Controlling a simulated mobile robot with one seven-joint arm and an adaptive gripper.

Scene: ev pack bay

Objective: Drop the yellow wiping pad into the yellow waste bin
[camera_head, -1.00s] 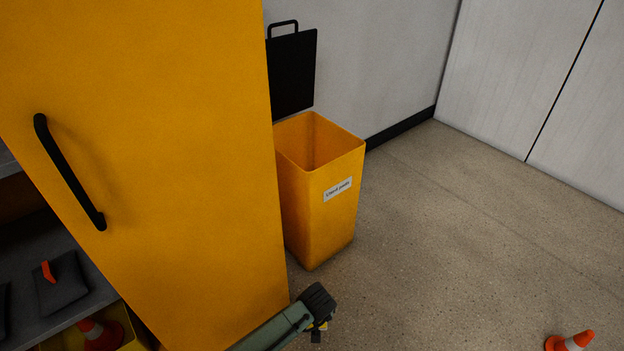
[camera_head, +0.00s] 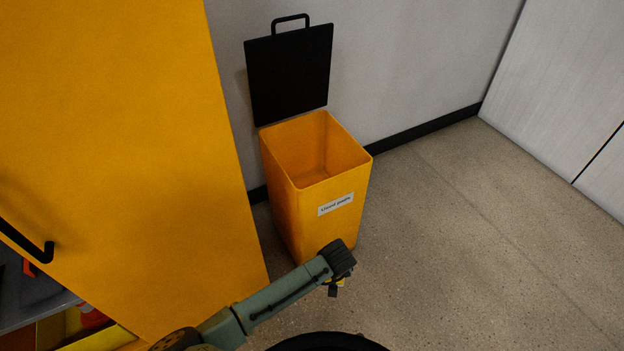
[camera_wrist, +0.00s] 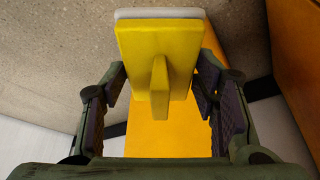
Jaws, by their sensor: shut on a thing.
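The yellow waste bin (camera_head: 318,225) stands on the floor against the wall, its black lid (camera_head: 290,74) raised upright behind it. Its top is open and the visible inside looks empty. A white label reading "Used pads" is on its front. My gripper (camera_head: 336,288) is in front of the bin's lower right side, below its rim in the picture. In the wrist view my gripper (camera_wrist: 160,100) is shut on the yellow wiping pad (camera_wrist: 158,40), which has a raised grip and a pale layer along its far edge. The head view shows only a sliver of the pad.
A large yellow cabinet (camera_head: 110,130) with a black handle (camera_head: 28,243) stands close at the left of the bin. A grey shelf (camera_head: 35,310) shows at lower left. The floor (camera_head: 470,240) to the right is clear. Pale panels (camera_head: 575,95) stand at far right.

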